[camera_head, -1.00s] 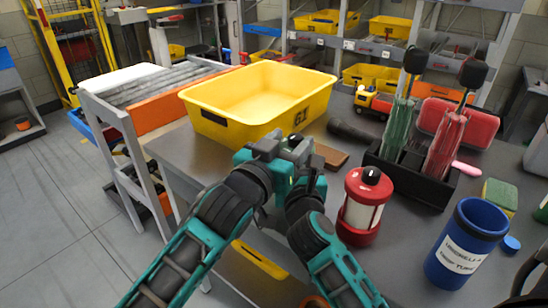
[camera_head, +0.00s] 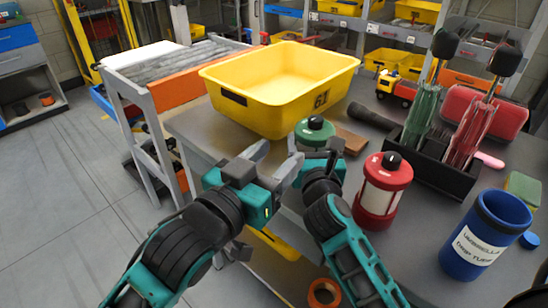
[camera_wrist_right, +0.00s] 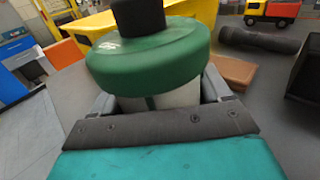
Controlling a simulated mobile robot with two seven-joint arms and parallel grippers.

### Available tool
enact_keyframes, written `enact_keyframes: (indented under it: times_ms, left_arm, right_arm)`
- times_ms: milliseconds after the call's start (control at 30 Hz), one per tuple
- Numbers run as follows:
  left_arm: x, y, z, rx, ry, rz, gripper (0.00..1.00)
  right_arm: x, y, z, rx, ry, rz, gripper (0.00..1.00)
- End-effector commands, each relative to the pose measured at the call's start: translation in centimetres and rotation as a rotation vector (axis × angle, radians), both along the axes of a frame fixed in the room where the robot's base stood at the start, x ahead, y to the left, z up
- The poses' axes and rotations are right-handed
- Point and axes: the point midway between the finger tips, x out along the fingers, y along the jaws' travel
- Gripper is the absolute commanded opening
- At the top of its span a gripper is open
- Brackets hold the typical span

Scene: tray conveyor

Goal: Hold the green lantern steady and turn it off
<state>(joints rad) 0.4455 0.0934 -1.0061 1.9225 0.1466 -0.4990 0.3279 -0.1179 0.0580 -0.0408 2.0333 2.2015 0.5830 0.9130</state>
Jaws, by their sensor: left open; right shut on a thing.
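The green lantern (camera_head: 315,127) has a green cap, a black knob on top and a pale body. It stands out above my grippers in the head view, its lower part hidden. In the right wrist view the green lantern (camera_wrist_right: 150,52) fills the middle, upright between the fingers. My right gripper (camera_wrist_right: 158,100) is shut on its pale body, just below the cap. My left gripper (camera_head: 279,152) is open and empty, its fingers spread just left of the green lantern and pointing towards it. Whether the lantern's base touches the table is hidden.
A red lantern (camera_head: 381,188) stands close on the right. A yellow bin (camera_head: 235,100) is behind, with a brown block (camera_head: 352,141) beside it. A black holder (camera_head: 432,168) with umbrellas and a blue bin (camera_head: 483,238) stand further right.

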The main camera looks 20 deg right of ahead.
Motion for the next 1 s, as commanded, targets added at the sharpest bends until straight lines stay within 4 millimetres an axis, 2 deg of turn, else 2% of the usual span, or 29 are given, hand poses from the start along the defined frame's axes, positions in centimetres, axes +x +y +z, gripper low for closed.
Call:
enact_keyframes:
  times_ms: [233, 267, 467, 767, 1000]
  left_arm:
    - [0.0, 0.0, 0.0, 0.000, 0.000, 0.000, 0.57]
    - [0.0, 0.0, 0.0, 0.000, 0.000, 0.000, 0.57]
    - [0.0, 0.0, 0.0, -0.001, -0.001, 0.000, 0.57]
    - [0.0, -0.1, 0.0, -0.001, -0.001, 0.000, 0.57]
    - [0.0, -0.1, 0.0, -0.001, -0.001, 0.000, 0.57]
  right_arm:
    - [0.0, 0.0, 0.0, 0.000, 0.000, 0.000, 0.34]
    - [0.0, 0.0, 0.0, 0.000, 0.000, 0.000, 0.80]
    - [0.0, 0.0, 0.0, 0.000, 0.000, 0.000, 0.99]
    - [-0.3, 0.1, 0.0, 0.000, 0.001, 0.000, 1.00]
    - [-3.4, 1.5, -0.1, 0.003, 0.003, 0.000, 1.00]
